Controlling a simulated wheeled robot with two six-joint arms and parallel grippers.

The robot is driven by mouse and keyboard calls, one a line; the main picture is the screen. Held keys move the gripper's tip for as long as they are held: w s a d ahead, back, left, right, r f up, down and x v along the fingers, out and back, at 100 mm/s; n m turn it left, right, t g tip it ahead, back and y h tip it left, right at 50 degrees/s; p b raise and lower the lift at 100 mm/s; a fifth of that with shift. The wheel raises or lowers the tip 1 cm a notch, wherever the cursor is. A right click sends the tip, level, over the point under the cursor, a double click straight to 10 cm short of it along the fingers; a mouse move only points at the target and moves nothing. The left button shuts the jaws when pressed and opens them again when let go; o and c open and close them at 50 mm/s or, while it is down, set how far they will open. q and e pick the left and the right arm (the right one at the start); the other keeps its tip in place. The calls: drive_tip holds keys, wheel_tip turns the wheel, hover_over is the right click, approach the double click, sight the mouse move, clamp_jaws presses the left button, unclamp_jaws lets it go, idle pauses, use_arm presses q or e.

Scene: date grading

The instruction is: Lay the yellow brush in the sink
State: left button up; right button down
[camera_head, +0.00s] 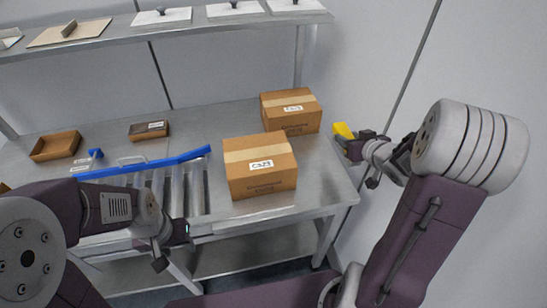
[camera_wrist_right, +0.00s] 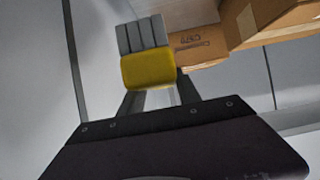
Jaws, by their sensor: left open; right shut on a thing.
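The yellow brush (camera_head: 343,130) is in my right gripper (camera_head: 351,143), held in the air beside the right end of the metal table. In the right wrist view the brush (camera_wrist_right: 148,69) shows a yellow block with grey bristles pointing away from the fingers. The fingers of my right gripper (camera_wrist_right: 158,90) are shut on the yellow block. My left gripper (camera_head: 172,246) is open and empty, low at the front edge of the table. I see no sink in either view.
Two taped cardboard boxes stand on the metal table (camera_head: 320,190): a nearer one (camera_head: 262,182) and a farther one (camera_head: 290,121). Small brown trays (camera_head: 55,146) lie at the left. A blue rail (camera_head: 150,166) borders rollers (camera_head: 185,190). A shelf (camera_head: 190,22) runs above.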

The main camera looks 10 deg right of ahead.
drive_tip(key=w+a+f+b, duration=0.1)
drive_tip(key=w+a+f, duration=0.1)
drive_tip(key=a, duration=0.1)
drive_tip(key=w+a+f+b, duration=0.3)
drive_tip(key=w+a+f, duration=0.1)
drive_tip(key=w+a, duration=0.1)
drive_tip(key=shift+a+f+b, duration=0.35)
drive_tip(key=shift+b, duration=0.05)
drive_tip(key=shift+w+a+f, duration=0.1)
drive_tip(key=shift+w+a, duration=0.1)
drive_tip(key=shift+a, duration=0.05)
wheel_tip(320, 180, down, 4)
drive_tip(key=shift+f+b, duration=0.1)
drive_tip(key=shift+b, duration=0.6)
drive_tip(key=c, duration=0.9)
unclamp_jaws()
drive_tip(key=shift+o, duration=0.2)
